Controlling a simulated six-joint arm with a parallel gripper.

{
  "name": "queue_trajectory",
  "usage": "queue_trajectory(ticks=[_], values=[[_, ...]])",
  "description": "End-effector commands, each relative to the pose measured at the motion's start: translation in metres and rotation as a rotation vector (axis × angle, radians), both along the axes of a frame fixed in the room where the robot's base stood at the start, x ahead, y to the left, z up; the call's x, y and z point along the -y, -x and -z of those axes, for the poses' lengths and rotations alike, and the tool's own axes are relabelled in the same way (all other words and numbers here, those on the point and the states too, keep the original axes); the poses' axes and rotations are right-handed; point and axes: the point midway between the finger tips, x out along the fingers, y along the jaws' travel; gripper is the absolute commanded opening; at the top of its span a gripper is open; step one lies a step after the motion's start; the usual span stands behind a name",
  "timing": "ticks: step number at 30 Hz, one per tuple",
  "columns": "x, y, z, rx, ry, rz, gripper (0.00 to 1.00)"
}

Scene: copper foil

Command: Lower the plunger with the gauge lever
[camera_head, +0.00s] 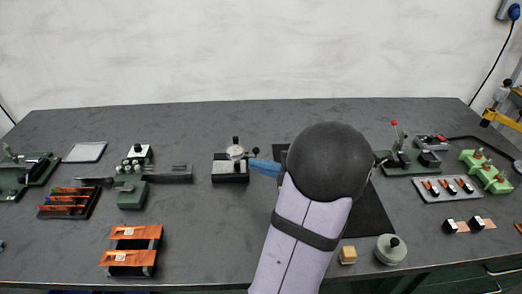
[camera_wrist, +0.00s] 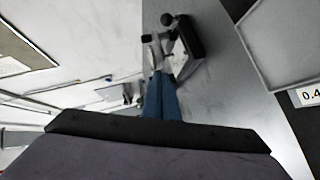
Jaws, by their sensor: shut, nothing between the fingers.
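The dial gauge (camera_head: 235,153) has a round pale face and stands on a dark block with a light front (camera_head: 230,170), near the middle of the table. Dark knobs show at its top and right side; I cannot tell which belongs to the lever. The plunger is too small to make out. In the wrist view the gauge (camera_wrist: 152,52) appears edge-on beside its dark block (camera_wrist: 188,46), with a round black knob (camera_wrist: 166,19) at the far end. My gripper (camera_head: 252,163) has its blue fingers shut and empty, just right of the gauge. The fingertips (camera_wrist: 160,74) appear close to it; contact is unclear.
A green fixture with a long grey bar (camera_head: 172,173) stands to the left. Orange-topped parts (camera_head: 132,244) lie at front left. A black mat (camera_head: 372,215) lies partly behind my arm.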

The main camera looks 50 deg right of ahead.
Motion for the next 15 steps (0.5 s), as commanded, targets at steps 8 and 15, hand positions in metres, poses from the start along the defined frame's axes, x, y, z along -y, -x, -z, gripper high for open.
queue_trajectory(ticks=[8, 15], values=[[0.020, 0.055, -0.008, 0.019, -0.017, 0.123, 0.00], [0.023, 0.068, -0.009, 0.025, -0.019, 0.151, 0.00]])
